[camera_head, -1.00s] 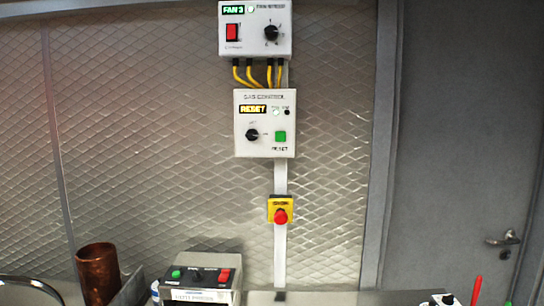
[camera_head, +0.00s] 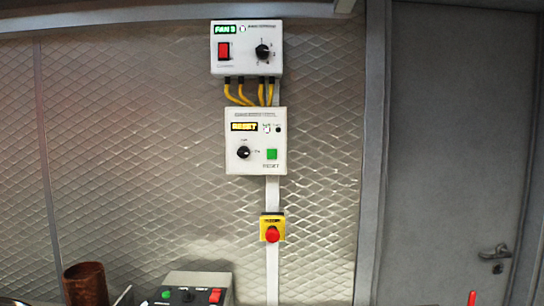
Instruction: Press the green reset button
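That box has a black knob (camera_head: 244,152) left of the button and a lit yellow RESET display (camera_head: 244,127) above. A second green button (camera_head: 166,294) sits on a separate low control box at the bottom. Neither of my grippers shows in the head view.
A fan control box (camera_head: 246,66) hangs above, joined by yellow cables (camera_head: 239,95). A red emergency stop (camera_head: 272,234) on a yellow housing is below. A copper-coloured cylinder (camera_head: 86,285) stands at lower left. A grey door (camera_head: 450,130) is at right.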

